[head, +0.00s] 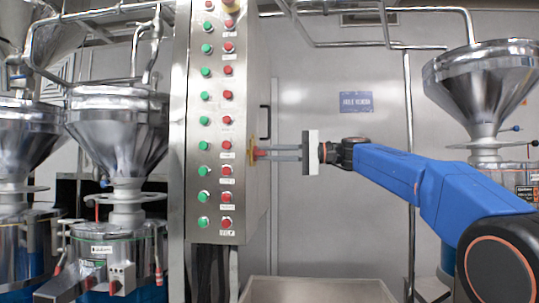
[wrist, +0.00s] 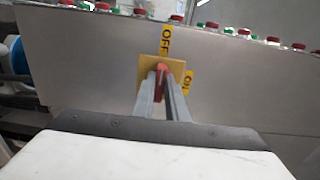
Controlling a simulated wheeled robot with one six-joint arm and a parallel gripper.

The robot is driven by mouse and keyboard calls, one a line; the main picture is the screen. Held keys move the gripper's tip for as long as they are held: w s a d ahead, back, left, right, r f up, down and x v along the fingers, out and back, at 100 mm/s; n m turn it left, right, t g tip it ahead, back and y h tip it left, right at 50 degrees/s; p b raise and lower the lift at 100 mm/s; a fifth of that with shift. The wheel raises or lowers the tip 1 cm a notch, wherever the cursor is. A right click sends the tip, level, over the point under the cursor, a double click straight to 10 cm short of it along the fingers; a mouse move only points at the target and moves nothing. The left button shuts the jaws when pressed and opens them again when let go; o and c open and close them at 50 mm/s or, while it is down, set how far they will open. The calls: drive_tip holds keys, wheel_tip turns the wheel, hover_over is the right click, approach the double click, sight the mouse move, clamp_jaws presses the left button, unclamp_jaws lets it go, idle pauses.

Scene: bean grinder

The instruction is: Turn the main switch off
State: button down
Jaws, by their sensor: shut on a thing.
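The main switch is a red knob (wrist: 161,70) on a square yellow plate (wrist: 178,66), on the side wall of the steel control cabinet. In the wrist view an OFF label (wrist: 165,41) is above the plate and an ON label (wrist: 188,82) is at its right. My gripper (wrist: 161,78) is shut on the red knob, one finger on each side. The visible part of the knob stands roughly upright in the wrist view, towards OFF; the fingers hide some of it. In the head view my gripper (head: 270,153) reaches the red knob (head: 259,153) from the right.
The cabinet front (head: 215,120) carries rows of green and red buttons. A cabinet handle (head: 265,122) sits above my fingers. Steel hoppers (head: 118,130) stand at left and another (head: 485,80) behind my arm. A pale bin (head: 318,290) is below; the space between is free.

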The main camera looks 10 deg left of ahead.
drive_tip(key=shift+f, duration=0.1)
idle(0.3)
drive_tip(key=c, duration=1.8)
unclamp_jaws()
drive_tip(key=shift+o, duration=0.2)
drive_tip(key=shift+d, duration=0.1)
drive_tip(key=d, duration=1.7)
drive_tip(key=shift+d, duration=0.15)
